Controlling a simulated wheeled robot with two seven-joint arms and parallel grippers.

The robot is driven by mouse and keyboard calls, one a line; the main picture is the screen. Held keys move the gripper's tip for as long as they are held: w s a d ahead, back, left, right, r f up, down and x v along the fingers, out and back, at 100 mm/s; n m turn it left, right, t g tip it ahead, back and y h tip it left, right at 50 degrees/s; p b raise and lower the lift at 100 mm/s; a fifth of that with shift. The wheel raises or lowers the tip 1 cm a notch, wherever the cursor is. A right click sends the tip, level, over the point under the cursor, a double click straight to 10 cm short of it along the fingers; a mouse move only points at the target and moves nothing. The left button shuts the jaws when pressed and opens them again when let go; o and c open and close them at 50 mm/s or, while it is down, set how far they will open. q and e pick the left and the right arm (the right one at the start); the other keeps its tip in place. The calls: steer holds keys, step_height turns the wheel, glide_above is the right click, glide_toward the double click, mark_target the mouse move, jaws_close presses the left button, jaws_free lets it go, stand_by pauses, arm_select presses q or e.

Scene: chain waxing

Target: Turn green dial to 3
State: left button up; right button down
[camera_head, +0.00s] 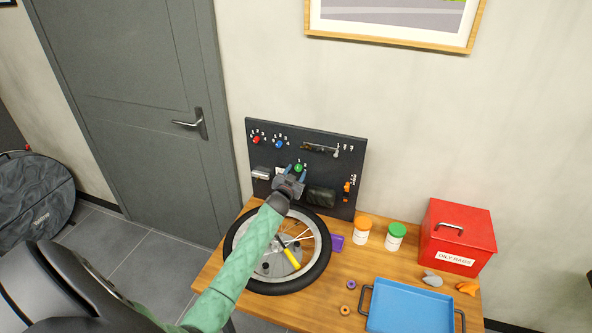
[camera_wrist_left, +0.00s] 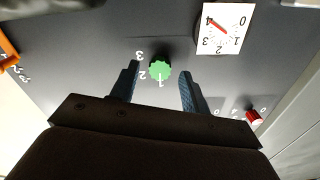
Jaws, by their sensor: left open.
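The green dial (camera_head: 298,168) is on the dark upright panel (camera_head: 352,150) on the workbench. In the left wrist view the green dial (camera_wrist_left: 159,70) has the numbers 1, 2 and 3 beside it; its small white mark appears to face the 1. My left gripper (camera_head: 292,176) is in front of the panel. In the wrist view its blue fingers are open, one on each side of the dial (camera_wrist_left: 158,82), with gaps between; contact does not show. My right gripper is not in view.
The panel also carries a red dial (camera_head: 257,140), a blue dial (camera_head: 279,144), an orange switch (camera_head: 347,187) and a white gauge (camera_wrist_left: 223,28) with a red needle near 4. A wheel (camera_head: 318,272), jars, a red box (camera_head: 457,233) and a blue tray (camera_head: 410,305) occupy the bench (camera_head: 207,285).

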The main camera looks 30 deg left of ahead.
arm_select(q)
steer(key=shift+w+a, duration=0.1)
steer(key=shift+w, duration=0.35)
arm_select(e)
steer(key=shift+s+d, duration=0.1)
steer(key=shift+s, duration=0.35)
arm_select(q)
steer(key=c, duration=1)
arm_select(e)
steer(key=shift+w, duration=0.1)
